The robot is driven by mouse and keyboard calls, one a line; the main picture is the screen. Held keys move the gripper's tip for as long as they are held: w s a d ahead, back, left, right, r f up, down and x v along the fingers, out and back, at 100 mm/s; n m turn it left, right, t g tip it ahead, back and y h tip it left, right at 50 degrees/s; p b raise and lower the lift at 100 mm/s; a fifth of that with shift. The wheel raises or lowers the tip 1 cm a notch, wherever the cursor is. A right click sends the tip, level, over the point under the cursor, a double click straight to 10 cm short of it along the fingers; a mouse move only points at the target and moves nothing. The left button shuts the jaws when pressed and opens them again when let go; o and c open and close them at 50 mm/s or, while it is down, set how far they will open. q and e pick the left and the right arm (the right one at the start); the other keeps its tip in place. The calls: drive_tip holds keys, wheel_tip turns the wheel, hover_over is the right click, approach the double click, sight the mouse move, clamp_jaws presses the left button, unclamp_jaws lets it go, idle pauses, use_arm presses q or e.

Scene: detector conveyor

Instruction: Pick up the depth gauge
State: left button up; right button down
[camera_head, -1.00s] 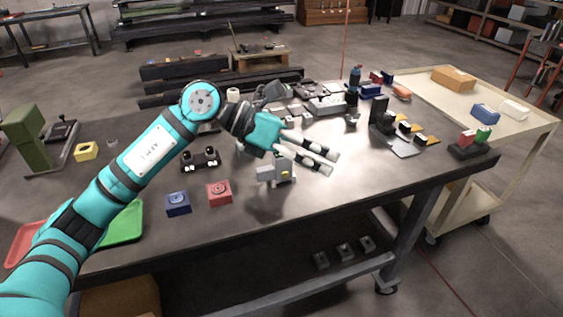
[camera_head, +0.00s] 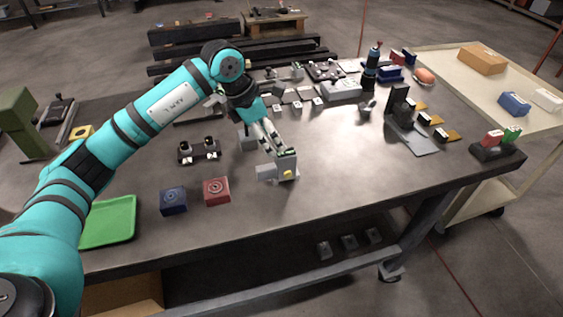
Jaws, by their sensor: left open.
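My left gripper (camera_head: 275,147) reaches down from the left arm over the middle of the table, with its dark-and-white fingers open. The fingertips are at the back of a small grey device (camera_head: 285,170) with a yellow spot on its front, and partly overlap it in the picture. I cannot tell whether they touch it. No thing can be named the depth gauge for certain; this grey device is the thing nearest the fingers. My right gripper is not in view.
A red block (camera_head: 217,191) and a blue block (camera_head: 173,201) stand left of the grey device. A green tray (camera_head: 108,222) lies at the front left. A black two-post fixture (camera_head: 199,151) is behind the blocks.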

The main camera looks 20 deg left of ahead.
sight(280, 154)
use_arm(q)
drive_tip(key=shift+p+x, duration=0.45)
drive_tip(key=shift+x, duration=0.35)
drive_tip(key=p+x, duration=0.2)
drive_tip(key=x, duration=0.2)
drive_tip(key=shift+s+d+f, duration=0.1)
drive_tip(key=shift+d+f, duration=0.05)
drive_tip(key=shift+f, duration=0.05)
drive_tip(key=shift+d+f, duration=0.1)
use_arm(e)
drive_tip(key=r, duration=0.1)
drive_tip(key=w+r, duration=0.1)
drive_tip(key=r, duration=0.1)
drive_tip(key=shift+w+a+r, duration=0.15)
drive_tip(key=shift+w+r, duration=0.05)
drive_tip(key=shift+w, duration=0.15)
use_arm(q)
drive_tip(key=c, duration=0.7)
clamp_jaws()
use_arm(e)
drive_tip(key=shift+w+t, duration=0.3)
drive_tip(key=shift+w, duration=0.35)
